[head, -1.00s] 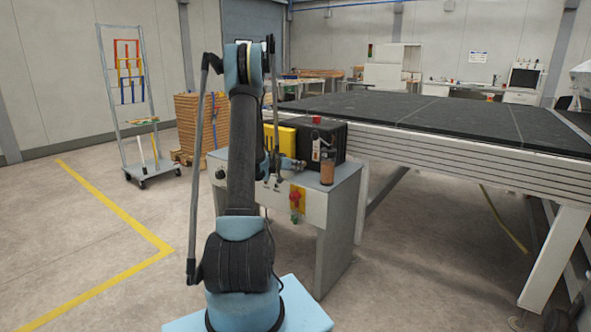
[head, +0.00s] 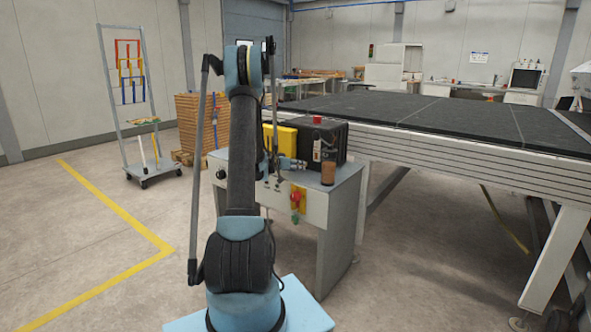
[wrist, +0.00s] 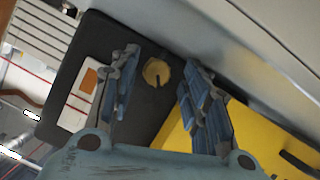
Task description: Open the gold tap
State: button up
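The gold tap (wrist: 157,72) is a small round gold knob with a dark slot or bar across it, on the face of a black case. In the wrist view my gripper (wrist: 160,62) is open, with one blue finger on each side of the tap. A gap shows between the tap and each finger; I cannot tell the depth between them. In the head view the end of my gripper (head: 299,165) is small beside the black case (head: 335,141), and I cannot make out the tap there.
A yellow case (head: 283,136) stands beside the black case on a grey cabinet (head: 345,190). A brown cylinder (head: 328,174) stands at the cabinet's front edge. A long dark-topped table (head: 440,113) stands to the right.

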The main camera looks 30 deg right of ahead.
jog(key=v, duration=1.2)
jog(key=shift+a, duration=0.1)
jog(key=s+a+r+m+t+y, duration=0.1)
jog(key=s+a+r+m+t, duration=0.1)
jog(key=s+a+m, duration=0.15)
jog(key=shift+n, duration=0.35)
jog(key=x, duration=1.7)
jog(key=shift+s+d, duration=0.35)
